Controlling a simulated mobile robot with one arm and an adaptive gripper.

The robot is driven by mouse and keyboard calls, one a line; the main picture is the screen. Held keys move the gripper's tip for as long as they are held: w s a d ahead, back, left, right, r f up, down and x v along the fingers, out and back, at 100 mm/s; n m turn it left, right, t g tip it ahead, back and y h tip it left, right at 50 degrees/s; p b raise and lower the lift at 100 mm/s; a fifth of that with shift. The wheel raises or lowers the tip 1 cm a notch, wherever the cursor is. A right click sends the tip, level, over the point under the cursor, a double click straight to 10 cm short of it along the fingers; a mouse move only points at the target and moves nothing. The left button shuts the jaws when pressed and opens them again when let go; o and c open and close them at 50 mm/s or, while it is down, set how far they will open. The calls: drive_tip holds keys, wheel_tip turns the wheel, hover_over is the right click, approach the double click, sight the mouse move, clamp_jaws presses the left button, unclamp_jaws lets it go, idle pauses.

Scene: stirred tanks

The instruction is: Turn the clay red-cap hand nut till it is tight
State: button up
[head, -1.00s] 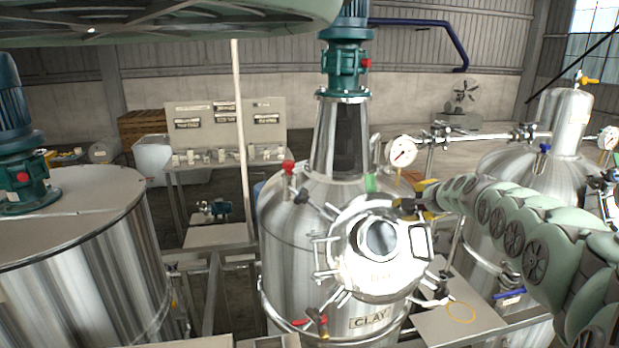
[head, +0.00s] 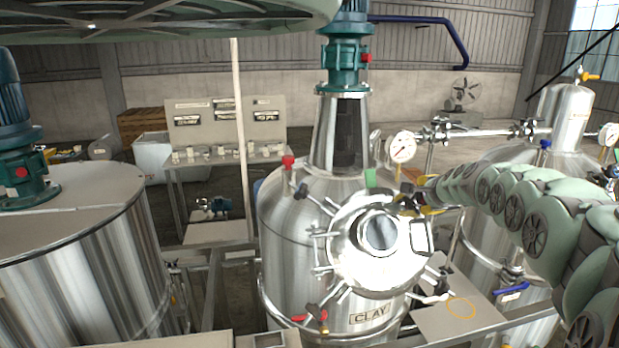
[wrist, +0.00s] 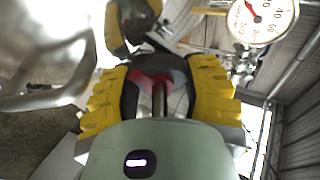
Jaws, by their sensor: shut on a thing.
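The steel tank with the CLAY plate (head: 370,315) stands in the middle of the head view. Its round lid (head: 352,257) carries a sight glass (head: 380,232) and has several hand nuts around its rim. My gripper (head: 420,203) is at the lid's upper right edge. In the wrist view, its yellow-padded fingers (wrist: 160,88) are shut on the red-cap hand nut (wrist: 152,78), whose red part and a metal rod show between them. The fingers hide much of the nut, and its thread cannot be seen.
A pressure gauge (head: 402,147) on piping stands just behind my gripper; it also shows in the wrist view (wrist: 262,18). Another steel tank (head: 80,235) stands left.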

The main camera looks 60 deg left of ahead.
drive_tip(key=o, duration=1.2)
